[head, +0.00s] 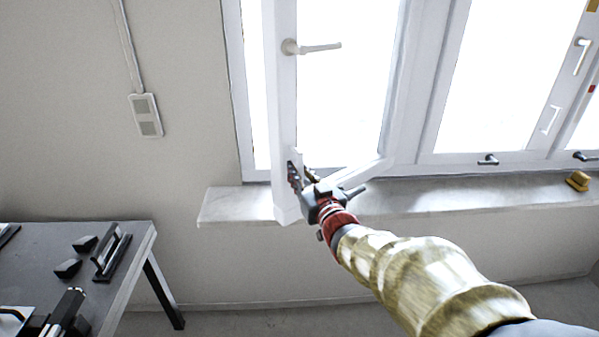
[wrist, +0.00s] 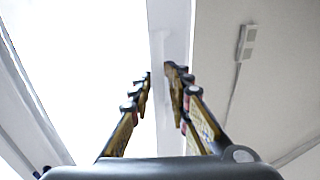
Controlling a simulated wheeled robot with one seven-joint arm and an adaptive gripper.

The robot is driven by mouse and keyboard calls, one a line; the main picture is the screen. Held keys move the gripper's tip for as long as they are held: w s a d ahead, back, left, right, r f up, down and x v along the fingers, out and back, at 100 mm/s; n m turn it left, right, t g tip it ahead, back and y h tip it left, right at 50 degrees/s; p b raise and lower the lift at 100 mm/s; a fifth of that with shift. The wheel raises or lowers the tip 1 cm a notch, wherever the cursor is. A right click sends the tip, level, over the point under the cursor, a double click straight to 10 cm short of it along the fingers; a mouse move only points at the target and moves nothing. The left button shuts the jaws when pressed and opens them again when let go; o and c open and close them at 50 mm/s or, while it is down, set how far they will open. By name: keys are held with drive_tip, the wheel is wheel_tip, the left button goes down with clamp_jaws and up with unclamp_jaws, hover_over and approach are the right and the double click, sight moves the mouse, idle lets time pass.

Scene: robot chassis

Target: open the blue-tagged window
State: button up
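The window sash (head: 283,110) is a white frame standing swung open into the room, with its pale lever handle (head: 290,47) level. No blue tag shows in either view, so I cannot confirm its tag. My gripper (head: 303,174) is at the lower part of the sash's free edge, well below the handle. In the wrist view my gripper (wrist: 159,72) has its two fingers apart, with part of the white sash edge (wrist: 171,25) showing between and beyond them. I cannot tell whether a finger touches the sash.
The sill (head: 240,203) runs below the windows, with a yellow object (head: 578,181) at right. Another window (head: 492,80) is at right, with a red tag (head: 591,88) near the picture edge. A dark table (head: 130,262) with black items stands lower left. A wall switch (head: 146,115) is left.

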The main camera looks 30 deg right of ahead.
drive_tip(key=shift+o, duration=1)
drive_tip(key=shift+s, duration=0.5)
drive_tip(key=v, duration=1.1)
drive_tip(key=shift+a, duration=0.1)
